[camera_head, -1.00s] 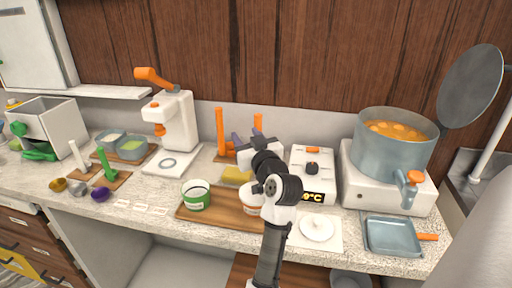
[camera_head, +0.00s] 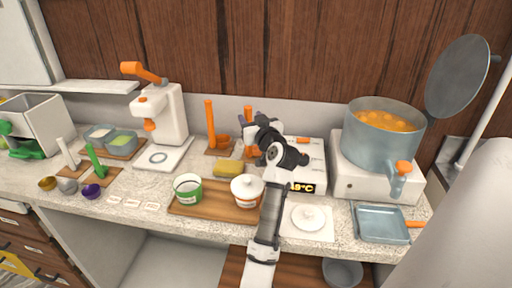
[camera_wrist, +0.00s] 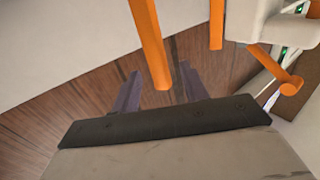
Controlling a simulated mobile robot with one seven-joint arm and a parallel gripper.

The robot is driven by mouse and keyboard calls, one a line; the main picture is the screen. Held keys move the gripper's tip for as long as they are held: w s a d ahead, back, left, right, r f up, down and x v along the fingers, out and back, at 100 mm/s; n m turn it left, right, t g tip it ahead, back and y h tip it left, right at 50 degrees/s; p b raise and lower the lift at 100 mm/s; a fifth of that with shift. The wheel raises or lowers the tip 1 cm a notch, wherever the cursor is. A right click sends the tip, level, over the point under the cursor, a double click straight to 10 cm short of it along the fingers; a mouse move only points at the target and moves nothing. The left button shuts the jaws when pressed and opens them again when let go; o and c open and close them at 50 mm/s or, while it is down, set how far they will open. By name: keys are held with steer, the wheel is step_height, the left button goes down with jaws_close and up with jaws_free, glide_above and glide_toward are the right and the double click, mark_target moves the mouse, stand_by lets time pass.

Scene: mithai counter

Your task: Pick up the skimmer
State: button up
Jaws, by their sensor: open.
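I cannot tell which belongs to the skimmer; no skimmer head is clearly visible. My gripper (camera_head: 256,138) is in front of the right handle, which my arm partly covers. One orange handle (camera_wrist: 149,40) ends between and just beyond the fingertips. Another orange handle (camera_wrist: 216,25) is further right. Contact cannot be told.
A white control box (camera_head: 308,165) stands right of my gripper. A pot (camera_head: 375,145) of orange food sits on a burner further right. A white press (camera_head: 170,115) stands left.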

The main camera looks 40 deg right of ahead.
mark_target(249, 116)
steer(key=x, duration=0.3)
steer(key=shift+w+d, duration=0.1)
steer(key=shift+w, duration=0.1)
jaws_close()
